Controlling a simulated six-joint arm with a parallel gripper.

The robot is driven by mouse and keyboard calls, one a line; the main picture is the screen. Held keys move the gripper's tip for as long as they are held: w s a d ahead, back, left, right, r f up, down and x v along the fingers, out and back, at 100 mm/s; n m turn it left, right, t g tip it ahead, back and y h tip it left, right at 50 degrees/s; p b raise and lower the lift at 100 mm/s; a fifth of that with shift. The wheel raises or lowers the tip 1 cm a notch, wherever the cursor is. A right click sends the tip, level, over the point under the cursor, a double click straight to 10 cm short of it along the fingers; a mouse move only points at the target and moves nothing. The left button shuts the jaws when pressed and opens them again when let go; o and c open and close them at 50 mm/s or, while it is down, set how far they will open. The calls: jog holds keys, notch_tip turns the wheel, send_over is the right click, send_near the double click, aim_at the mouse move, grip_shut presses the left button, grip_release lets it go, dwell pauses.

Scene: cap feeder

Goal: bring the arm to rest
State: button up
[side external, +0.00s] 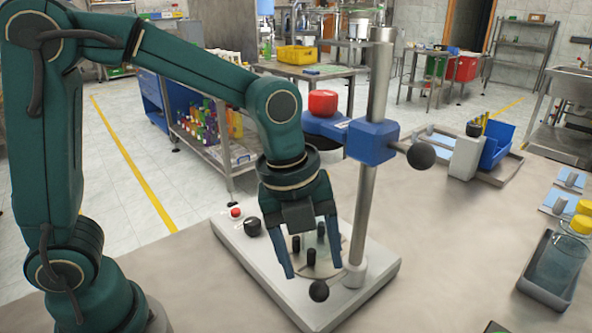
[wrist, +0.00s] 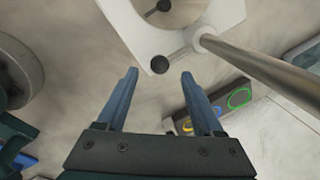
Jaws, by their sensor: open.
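My gripper (side external: 311,268) is open in the side view, its two blue-grey fingers pointing down over the white base of a column stand (side external: 375,285). I see nothing held between the fingers. Small dark posts and a round plate on the base show between and behind the fingers. In the wrist view, my gripper (wrist: 160,73) is open with bare fingers. A black ball knob (wrist: 160,64) shows just beyond the fingertips, close to the white base (wrist: 118,12). I cannot tell its distance from the fingers.
The stand's metal column (side external: 377,90) rises right beside my gripper, with a blue clamp (side external: 372,142) and black knob (side external: 421,155). A blue bin (side external: 497,142) stands behind. The bench between is clear.

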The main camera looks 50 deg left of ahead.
jog(key=shift+w+a+r, duration=0.15)
jog(key=shift+r, duration=0.15)
jog(key=s+a+r+n+t, duration=0.2)
jog(key=a+r+n+t, duration=0.1)
jog(key=a+r+n, duration=0.15)
jog(key=s+a+n, duration=0.2)
jog(key=s+n, duration=0.2)
jog(key=n, duration=0.6)
jog(key=s+a+n+y, duration=0.1)
jog(key=s+a+n, duration=0.1)
jog(key=n, duration=0.8)
jog(key=shift+s+f+t, duration=0.35)
jog(key=shift+s+t, duration=0.05)
jog(key=shift+s, duration=0.5)
